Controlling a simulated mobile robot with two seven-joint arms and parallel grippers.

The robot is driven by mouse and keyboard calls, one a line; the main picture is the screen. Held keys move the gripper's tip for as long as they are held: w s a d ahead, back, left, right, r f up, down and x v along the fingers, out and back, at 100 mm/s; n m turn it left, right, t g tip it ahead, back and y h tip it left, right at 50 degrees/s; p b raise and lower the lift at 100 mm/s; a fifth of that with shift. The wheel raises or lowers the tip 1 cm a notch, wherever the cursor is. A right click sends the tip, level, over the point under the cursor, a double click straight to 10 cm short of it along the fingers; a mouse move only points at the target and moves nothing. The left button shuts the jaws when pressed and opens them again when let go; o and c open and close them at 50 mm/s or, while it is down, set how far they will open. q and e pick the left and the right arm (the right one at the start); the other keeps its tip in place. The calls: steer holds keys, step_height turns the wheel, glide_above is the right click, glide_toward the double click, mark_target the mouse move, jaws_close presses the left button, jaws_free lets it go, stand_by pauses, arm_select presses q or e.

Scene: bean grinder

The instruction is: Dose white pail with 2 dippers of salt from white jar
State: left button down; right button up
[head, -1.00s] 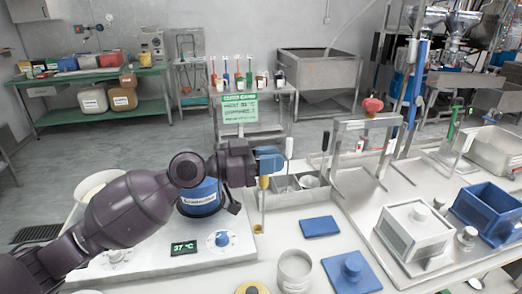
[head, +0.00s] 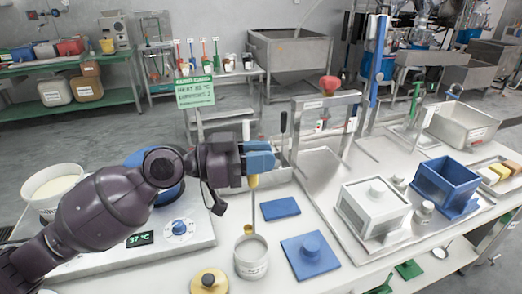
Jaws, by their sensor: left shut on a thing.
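My left gripper (head: 262,160) is shut on the dipper (head: 252,196), a thin upright rod with a yellow part just under the fingers. The dipper's lower end is at the mouth of the open white jar (head: 251,262); I cannot tell how far inside it is. The jar stands on the table and carries a small label. The open white pail (head: 45,203) stands at the left, partly hidden by my left arm, with pale contents. My right gripper is not in view.
A yellow lid (head: 209,282) and a blue lid with a knob (head: 311,254) lie near the jar. A hotplate (head: 190,236) reading 37 °C is under my arm. A blue mat (head: 280,208), white box (head: 372,212) and blue bin (head: 446,184) are farther right.

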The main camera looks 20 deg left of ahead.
mark_target(251, 186)
arm_select(q)
step_height(251, 186, down, 7)
steer(key=b, duration=0.3)
steer(key=shift+r+b, duration=0.1)
steer(key=shift+b, duration=0.3)
step_height(251, 186, down, 5)
steer(key=b, duration=0.4)
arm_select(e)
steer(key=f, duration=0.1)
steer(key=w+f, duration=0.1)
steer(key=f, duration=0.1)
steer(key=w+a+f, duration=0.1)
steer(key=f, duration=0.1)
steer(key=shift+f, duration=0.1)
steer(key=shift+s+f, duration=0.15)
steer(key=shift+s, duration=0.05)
